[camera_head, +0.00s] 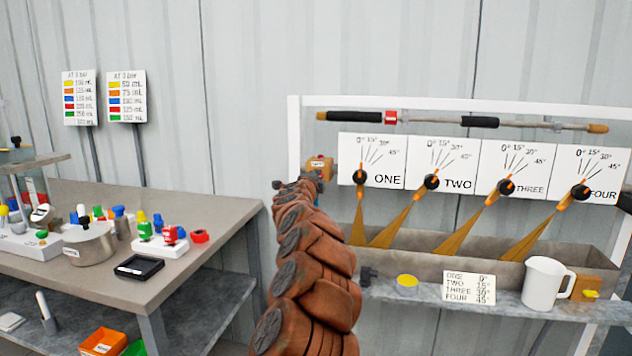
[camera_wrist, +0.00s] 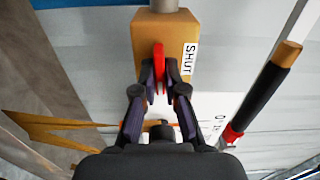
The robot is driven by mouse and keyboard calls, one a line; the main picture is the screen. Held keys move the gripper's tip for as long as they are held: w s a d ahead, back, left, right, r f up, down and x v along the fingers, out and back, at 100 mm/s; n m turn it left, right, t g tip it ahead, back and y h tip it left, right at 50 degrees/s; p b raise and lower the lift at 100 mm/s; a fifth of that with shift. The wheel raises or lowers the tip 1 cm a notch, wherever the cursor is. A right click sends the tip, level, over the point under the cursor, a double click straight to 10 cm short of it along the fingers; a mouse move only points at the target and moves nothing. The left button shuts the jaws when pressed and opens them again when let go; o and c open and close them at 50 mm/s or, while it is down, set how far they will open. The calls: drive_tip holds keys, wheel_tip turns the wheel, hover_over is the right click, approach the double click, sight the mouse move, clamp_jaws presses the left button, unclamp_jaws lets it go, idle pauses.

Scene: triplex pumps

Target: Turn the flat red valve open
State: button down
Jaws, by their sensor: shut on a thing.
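The flat red valve (camera_wrist: 159,52) shows edge-on in the wrist view, on the front of a tan block (camera_wrist: 165,25). A white label reading SHUT (camera_wrist: 190,62) is on the block, to the right of the valve. My gripper (camera_wrist: 160,78) has its two fingers closed on either side of the red valve. In the head view the tan block (camera_head: 320,165) is just left of the ONE panel. My arm ends at it, and the valve itself is hard to make out there.
Panels ONE (camera_head: 374,160) to FOUR hang on a white frame, with tan jets below into a grey trough (camera_head: 445,268). A wand (camera_head: 450,120) lies above them. A white jug (camera_head: 545,283) stands on the right shelf. A cluttered bench (camera_head: 190,210) is at left.

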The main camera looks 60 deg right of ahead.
drive_tip(key=shift+f+m, duration=0.1)
drive_tip(key=shift+m, duration=0.3)
drive_tip(key=c, duration=1.2)
unclamp_jaws()
drive_tip(key=shift+c, duration=0.2)
drive_tip(key=shift+s, duration=0.1)
drive_tip(key=v, duration=1.2)
